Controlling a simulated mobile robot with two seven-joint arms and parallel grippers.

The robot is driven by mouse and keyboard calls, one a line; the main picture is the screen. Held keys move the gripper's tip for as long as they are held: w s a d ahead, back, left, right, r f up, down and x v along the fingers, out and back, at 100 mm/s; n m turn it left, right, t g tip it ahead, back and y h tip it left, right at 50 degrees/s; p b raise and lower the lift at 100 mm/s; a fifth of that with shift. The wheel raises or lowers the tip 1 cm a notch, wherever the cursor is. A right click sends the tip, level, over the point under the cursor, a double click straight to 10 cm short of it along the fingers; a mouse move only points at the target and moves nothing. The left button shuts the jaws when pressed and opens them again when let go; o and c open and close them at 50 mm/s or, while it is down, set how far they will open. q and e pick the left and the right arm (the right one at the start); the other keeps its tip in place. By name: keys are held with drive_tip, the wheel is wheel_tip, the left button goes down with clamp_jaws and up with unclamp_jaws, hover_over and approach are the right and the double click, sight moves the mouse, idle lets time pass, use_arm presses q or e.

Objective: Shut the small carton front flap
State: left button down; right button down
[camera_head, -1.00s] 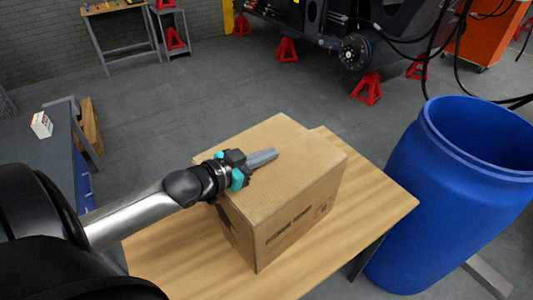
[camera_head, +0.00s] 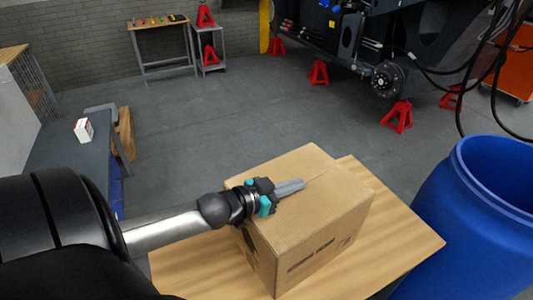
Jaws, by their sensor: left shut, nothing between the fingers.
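A brown cardboard carton (camera_head: 325,208) stands upright on a wooden table (camera_head: 405,238) in front of me. Its top looks closed, with a seam line across it and dark print on the near side. My left gripper (camera_head: 292,187) comes in from the left and lies over the carton top, fingers pointing right. Its fingers are together with nothing between them. I cannot tell whether they touch the cardboard. The gripper and forearm hide part of the carton's left edge. My right gripper is not in view.
A blue barrel (camera_head: 470,215) stands close to the table's right side. A dark bench (camera_head: 70,160) with a small white and red box (camera_head: 84,130) is at the left. Red stands (camera_head: 397,117) and the machine chassis are behind, with open grey floor between.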

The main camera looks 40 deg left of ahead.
use_arm(q)
wheel_tip(320, 180, up, 3)
drive_tip(key=p, duration=0.2)
drive_tip(key=shift+r+p, duration=0.15)
drive_tip(key=shift+p, duration=0.25)
drive_tip(key=v, duration=0.8)
drive_tip(key=shift+s+f+p, duration=0.15)
drive_tip(key=shift+f+p, duration=0.15)
drive_tip(key=shift+f, duration=0.05)
drive_tip(key=shift+v, duration=0.85)
drive_tip(key=shift+a, duration=0.1)
